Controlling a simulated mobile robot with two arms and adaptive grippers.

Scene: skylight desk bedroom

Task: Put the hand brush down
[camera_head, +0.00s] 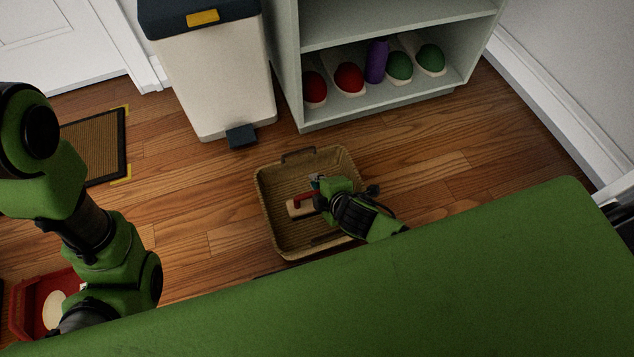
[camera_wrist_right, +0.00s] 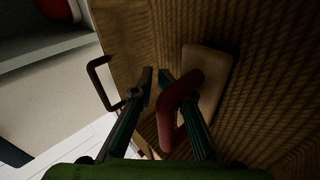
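A woven basket (camera_head: 274,225) stands on the wooden floor in the middle of the head view. The hand brush (camera_head: 297,208), with a beige block and a red handle, is inside it. It also shows in the right wrist view (camera_wrist_right: 207,70), the beige block against the woven surface. My right gripper (camera_head: 315,184) reaches into the basket from the right. In the wrist view its fingertips (camera_wrist_right: 156,78) are apart with a narrow gap; the red handle overlaps one finger. Whether it touches that finger I cannot tell. My left arm is at the left; its gripper is not visible.
A bin (camera_head: 215,85) with a pedal and a shelf (camera_head: 385,105) holding shoes and a purple bottle (camera_head: 377,61) stand behind the basket. A red container (camera_head: 22,310) is at lower left, a doormat (camera_head: 95,145) above it. A large green surface fills the lower right.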

